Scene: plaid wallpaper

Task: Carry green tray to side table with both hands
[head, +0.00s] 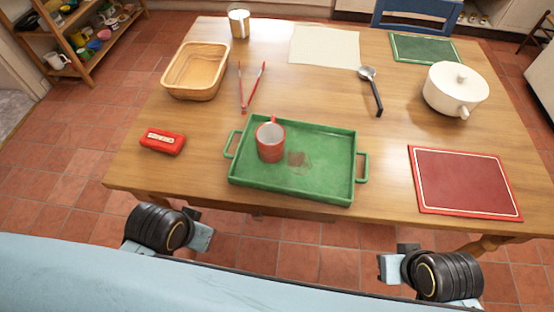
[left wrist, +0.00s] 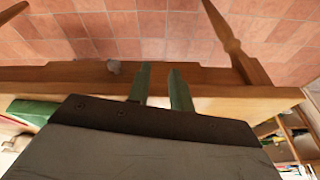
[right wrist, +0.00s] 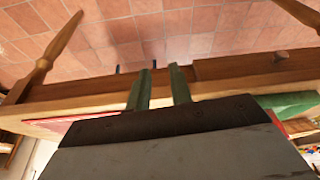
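The green tray (head: 318,180) lies flat on the wooden table near its front edge, with a handle at each short end. A red mug (head: 270,144) stands upright in its left part. My left gripper (head: 204,236) is below and left of the tray, off the table's front edge. My right gripper (head: 388,266) is below and right of it. Both are clear of the tray. In the left wrist view my left fingers (left wrist: 160,84) are apart and empty. In the right wrist view my right fingers (right wrist: 159,84) are also apart and empty. No side table can be made out.
The wooden table (head: 330,98) also holds a red case (head: 162,141), basket (head: 195,72), tongs (head: 243,90), ladle (head: 372,88), white pot (head: 455,88), red mat (head: 462,181), and green mat (head: 424,48). A shelf (head: 82,45) stands at upper left. Tiled floor left of the table is clear.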

